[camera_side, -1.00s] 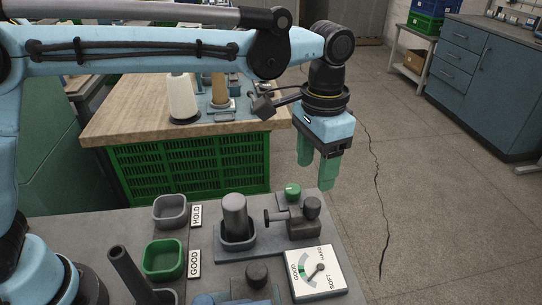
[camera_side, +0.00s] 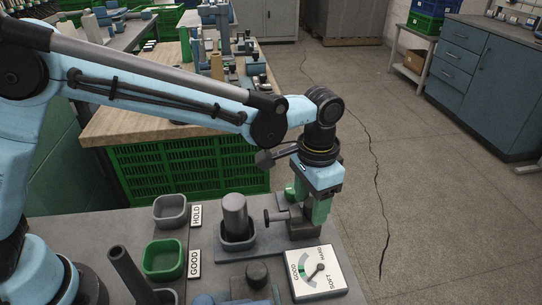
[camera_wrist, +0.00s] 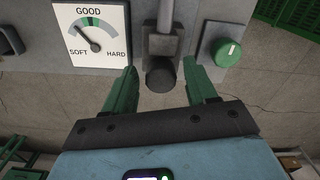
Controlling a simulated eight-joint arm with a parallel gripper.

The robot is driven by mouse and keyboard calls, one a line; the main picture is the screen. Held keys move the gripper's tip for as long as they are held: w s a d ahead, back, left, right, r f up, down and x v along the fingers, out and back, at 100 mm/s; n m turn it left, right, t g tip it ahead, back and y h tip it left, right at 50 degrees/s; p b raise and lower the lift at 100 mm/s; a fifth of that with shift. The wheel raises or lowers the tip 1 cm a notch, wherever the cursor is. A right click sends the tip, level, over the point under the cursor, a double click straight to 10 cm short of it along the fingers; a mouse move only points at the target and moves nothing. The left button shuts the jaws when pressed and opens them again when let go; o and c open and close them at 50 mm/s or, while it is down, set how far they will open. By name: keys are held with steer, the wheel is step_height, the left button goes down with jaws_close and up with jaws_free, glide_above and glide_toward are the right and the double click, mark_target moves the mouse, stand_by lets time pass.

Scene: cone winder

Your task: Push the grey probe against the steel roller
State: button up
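The grey probe (camera_side: 280,216) lies on its slide with its round tip toward the steel roller (camera_side: 235,210), a small gap between them. The roller stands upright in a dark square cup. My gripper (camera_side: 306,206) is lowered at the probe's right end. In the wrist view, its two green fingers (camera_wrist: 160,72) are open, one on each side of the probe's dark knob (camera_wrist: 160,79), with gaps visible on both sides. In the side view, the fingers and wrist hide most of the probe's right end.
A GOOD/SOFT/HARD dial (camera_side: 317,271) lies in front; its needle points left of the green band in the wrist view. A green knob (camera_wrist: 228,53) is close to one finger. A green tray (camera_side: 163,258) and a grey tray (camera_side: 170,210) sit left. A dark knob (camera_side: 257,275) stands in front.

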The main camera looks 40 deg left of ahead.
mark_target(294, 212)
jaws_close()
steer(key=shift+s+a, duration=1.05)
steer(key=shift+s, duration=0.25)
steer(key=shift+c, duration=0.4)
jaws_free()
steer(key=shift+o, duration=1)
steer(key=shift+w, duration=0.1)
steer(key=shift+r, duration=0.15)
step_height(294, 212, up, 12)
